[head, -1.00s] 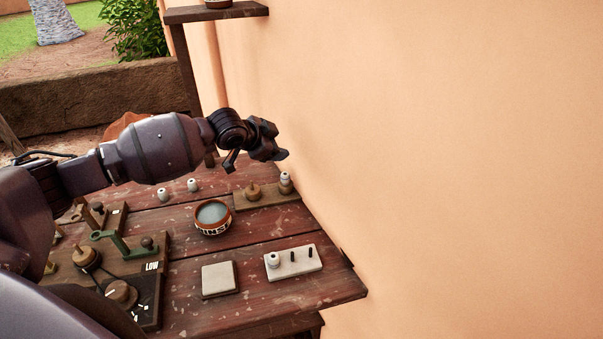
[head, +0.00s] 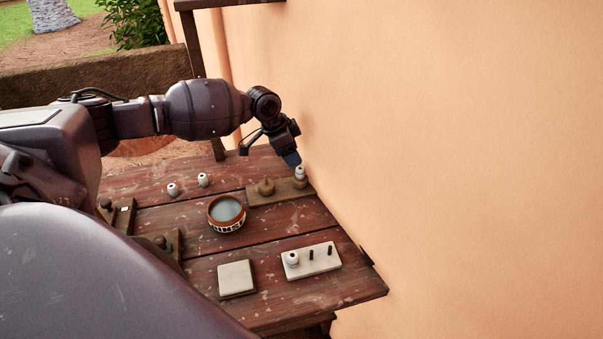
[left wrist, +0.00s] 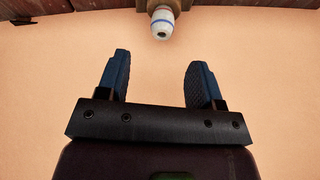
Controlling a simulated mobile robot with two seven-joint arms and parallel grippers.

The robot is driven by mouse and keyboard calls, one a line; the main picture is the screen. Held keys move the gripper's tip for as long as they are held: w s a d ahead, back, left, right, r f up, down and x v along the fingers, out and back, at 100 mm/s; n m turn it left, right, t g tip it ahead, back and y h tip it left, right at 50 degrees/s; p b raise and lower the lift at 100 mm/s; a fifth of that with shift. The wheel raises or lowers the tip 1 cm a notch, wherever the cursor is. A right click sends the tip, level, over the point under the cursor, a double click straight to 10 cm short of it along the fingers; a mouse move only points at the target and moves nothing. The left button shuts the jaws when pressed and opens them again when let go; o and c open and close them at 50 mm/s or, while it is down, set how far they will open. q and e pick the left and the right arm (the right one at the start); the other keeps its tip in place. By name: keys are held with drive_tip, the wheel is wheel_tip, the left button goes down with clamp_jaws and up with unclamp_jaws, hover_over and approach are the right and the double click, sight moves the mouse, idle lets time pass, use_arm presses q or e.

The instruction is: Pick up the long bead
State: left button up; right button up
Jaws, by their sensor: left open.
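A white bead with blue and reddish bands, which looks like the long bead (head: 300,172), stands on the end of a wooden block (head: 278,194) by the wall. It also shows at the top of the left wrist view (left wrist: 162,24), with a dark hole in its end. My left gripper (head: 292,160) is just above and beside it in the head view. In the left wrist view my gripper (left wrist: 158,78) has its two blue fingers apart with nothing between them, and the bead lies beyond the fingertips. My right gripper is not in view.
A round bowl (head: 227,213) sits mid-table. Two small white beads (head: 203,180) lie at the back left. A pale square tile (head: 236,279) and a white peg block (head: 311,262) holding one bead are at the front. The wall (head: 450,150) borders the table's right side.

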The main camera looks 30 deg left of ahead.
sight(300, 169)
use_arm(q)
drive_tip(key=shift+x, duration=1.05)
drive_tip(key=x, duration=0.4)
drive_tip(key=shift+s+a, duration=0.15)
drive_tip(key=shift+a, duration=0.05)
drive_tip(key=shift+d+f, duration=0.1)
drive_tip(key=shift+f, duration=0.5)
drive_tip(key=shift+c, duration=0.2)
drive_tip(key=c, duration=0.7)
drive_tip(key=shift+c, duration=0.3)
drive_tip(key=shift+r, duration=0.1)
